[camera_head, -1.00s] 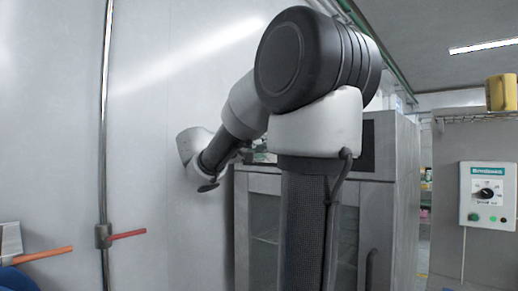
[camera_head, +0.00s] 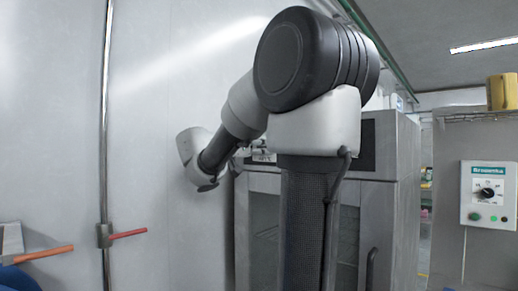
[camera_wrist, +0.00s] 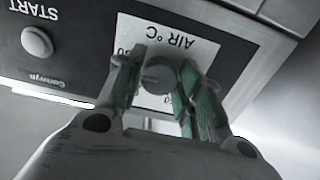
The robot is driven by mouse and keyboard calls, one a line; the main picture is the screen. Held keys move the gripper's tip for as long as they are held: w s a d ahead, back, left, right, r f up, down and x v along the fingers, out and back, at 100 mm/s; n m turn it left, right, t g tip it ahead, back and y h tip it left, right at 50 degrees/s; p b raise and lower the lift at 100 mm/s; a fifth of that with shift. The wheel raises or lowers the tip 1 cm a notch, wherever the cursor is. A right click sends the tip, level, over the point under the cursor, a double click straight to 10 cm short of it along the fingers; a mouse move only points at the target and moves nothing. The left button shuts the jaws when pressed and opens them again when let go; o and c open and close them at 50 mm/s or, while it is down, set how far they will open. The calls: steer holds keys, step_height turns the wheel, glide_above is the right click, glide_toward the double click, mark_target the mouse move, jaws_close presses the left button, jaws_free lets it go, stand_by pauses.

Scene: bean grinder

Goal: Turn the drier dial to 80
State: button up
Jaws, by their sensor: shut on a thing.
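The drier (camera_head: 400,185) is a grey metal cabinet with glass doors, behind my arm in the head view. Its dark control panel (camera_wrist: 238,82) fills the top of the wrist view, upside down. The drier dial (camera_wrist: 159,72) is a round grey knob on a white plate (camera_wrist: 188,42) marked "AIR °C". My gripper (camera_wrist: 161,80) has one green-padded finger on each side of the dial and is shut on it. The fingers hide much of the scale, and I cannot read the dial's setting. In the head view my arm mostly hides the gripper and dial.
A round START button (camera_wrist: 37,41) sits beside the dial plate. A pale wall (camera_head: 165,70) stands close to my arm on the left, with a vertical pipe and red-handled valve (camera_head: 127,234). A separate control box (camera_head: 488,196) is at the right.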

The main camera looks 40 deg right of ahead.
steer(key=shift+f+m, duration=0.2)
steer(key=shift+m, duration=1.4)
steer(key=shift+o, duration=0.2)
steer(key=shift+c, duration=0.2)
steer(key=o, duration=1)
steer(key=shift+r, duration=0.1)
steer(key=shift+o, duration=0.2)
steer(key=a, duration=1.2)
steer(key=shift+s, duration=0.45)
